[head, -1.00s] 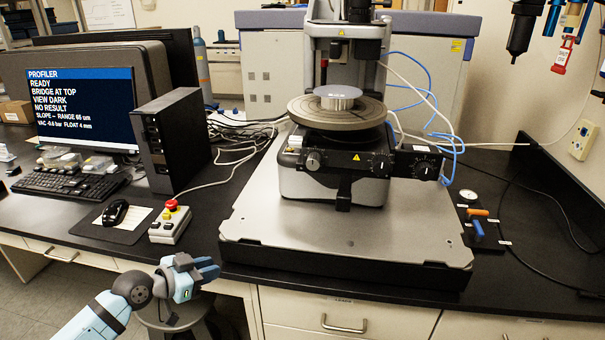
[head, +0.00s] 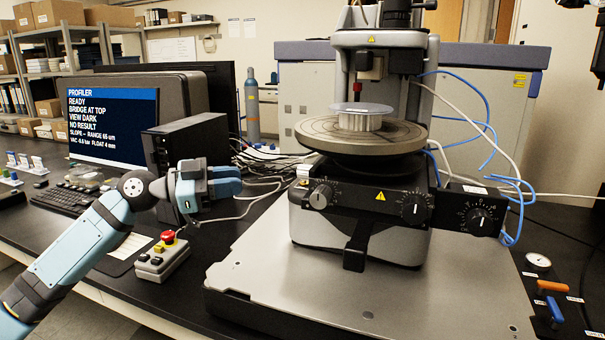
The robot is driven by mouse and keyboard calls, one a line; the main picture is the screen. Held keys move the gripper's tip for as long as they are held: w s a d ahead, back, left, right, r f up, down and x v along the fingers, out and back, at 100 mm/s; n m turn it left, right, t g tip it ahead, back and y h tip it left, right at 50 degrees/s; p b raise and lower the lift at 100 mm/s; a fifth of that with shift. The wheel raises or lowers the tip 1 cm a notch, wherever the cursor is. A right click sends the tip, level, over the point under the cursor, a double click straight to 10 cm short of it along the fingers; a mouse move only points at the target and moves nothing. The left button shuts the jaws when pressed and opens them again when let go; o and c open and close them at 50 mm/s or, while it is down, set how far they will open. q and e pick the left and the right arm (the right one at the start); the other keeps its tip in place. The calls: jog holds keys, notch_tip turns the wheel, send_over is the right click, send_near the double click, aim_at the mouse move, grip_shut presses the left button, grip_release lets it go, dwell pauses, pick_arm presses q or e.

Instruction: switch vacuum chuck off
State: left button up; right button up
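The stylus profiler stands on a grey base plate (head: 300,290). Its round chuck stage (head: 330,133) carries a silver disc-shaped piece (head: 360,117). To the right of the base plate, a black panel holds a small round gauge (head: 538,260), an orange lever (head: 552,286) and a blue lever (head: 555,311). Their labels are too small to read. The monitor (head: 112,125) reads a VAC value of about -0.6 bar. My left gripper (head: 226,181) is in front of the black computer tower, empty, its fingers seemingly together, far left of the levers. My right gripper is out of view.
A control box (head: 162,258) with a red button stands just below my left gripper. The computer tower (head: 190,140) and keyboard (head: 62,199) are at the left. The base plate's front is clear.

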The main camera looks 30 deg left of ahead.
aim_at(294, 189)
pick_arm(q)
jog(key=p+x, duration=0.3)
jog(key=x, duration=0.8)
jog(key=shift+r, duration=0.15)
jog(key=shift+w+d, duration=0.5)
jog(key=shift+d, duration=0.05)
grip_shut()
